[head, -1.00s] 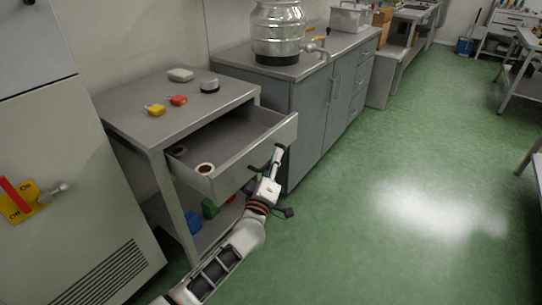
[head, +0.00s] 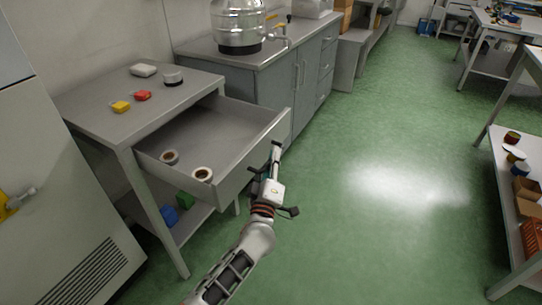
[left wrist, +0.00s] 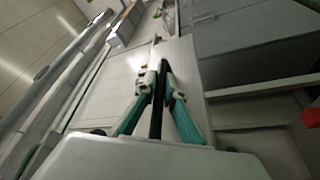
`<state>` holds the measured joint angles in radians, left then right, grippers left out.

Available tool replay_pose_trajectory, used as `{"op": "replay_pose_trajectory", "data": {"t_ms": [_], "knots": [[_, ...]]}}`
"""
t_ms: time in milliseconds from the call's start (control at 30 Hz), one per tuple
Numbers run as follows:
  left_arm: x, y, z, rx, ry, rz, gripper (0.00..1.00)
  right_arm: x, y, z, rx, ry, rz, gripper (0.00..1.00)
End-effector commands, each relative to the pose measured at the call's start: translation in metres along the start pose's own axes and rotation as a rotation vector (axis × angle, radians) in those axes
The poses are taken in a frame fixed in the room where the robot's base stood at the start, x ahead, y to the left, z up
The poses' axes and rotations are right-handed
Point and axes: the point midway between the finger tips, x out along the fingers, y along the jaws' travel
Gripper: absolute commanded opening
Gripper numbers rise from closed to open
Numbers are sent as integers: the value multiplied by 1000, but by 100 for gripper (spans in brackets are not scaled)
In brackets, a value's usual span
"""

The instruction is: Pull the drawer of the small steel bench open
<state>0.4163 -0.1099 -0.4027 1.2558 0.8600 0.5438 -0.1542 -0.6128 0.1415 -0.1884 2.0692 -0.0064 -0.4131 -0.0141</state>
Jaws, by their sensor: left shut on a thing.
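The small steel bench (head: 182,98) stands at the left in the head view. Its drawer (head: 238,177) is pulled well out, with its inside showing. Two tape rolls lie in it, one dark-cored roll (head: 169,157) farther back and one pale roll (head: 203,174) near the front. My left gripper (head: 268,163) is at the outer face of the drawer front, shut on its dark handle. In the left wrist view the green fingers (left wrist: 161,82) close from both sides on the black handle bar (left wrist: 157,112). My right gripper is not in view.
A yellow padlock-like item (head: 121,107), a red one (head: 143,96) and a round tin (head: 173,79) are on the bench top. A grey cabinet (head: 255,90) stands beside the bench. A shelf (head: 507,185) stands at the right. Green floor between is clear.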

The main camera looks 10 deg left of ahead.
Motion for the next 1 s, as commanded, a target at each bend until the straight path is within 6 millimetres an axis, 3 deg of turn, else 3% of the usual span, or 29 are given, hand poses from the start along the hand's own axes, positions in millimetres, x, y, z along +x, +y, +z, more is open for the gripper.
{"op": "replay_pose_trajectory", "data": {"t_ms": [167,200,267,667,867,1000], "knots": [[0,-1,0,0,0,-2,0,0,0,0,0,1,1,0],[0,-1,0,0,0,-2,12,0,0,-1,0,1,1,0],[0,-1,0,0,0,-2,26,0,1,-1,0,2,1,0],[-3,-1,0,0,0,-2,26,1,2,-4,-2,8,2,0],[-29,-2,0,-1,-1,-3,26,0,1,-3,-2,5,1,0],[-58,-2,1,0,-2,-4,26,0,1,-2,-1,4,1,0]]}}
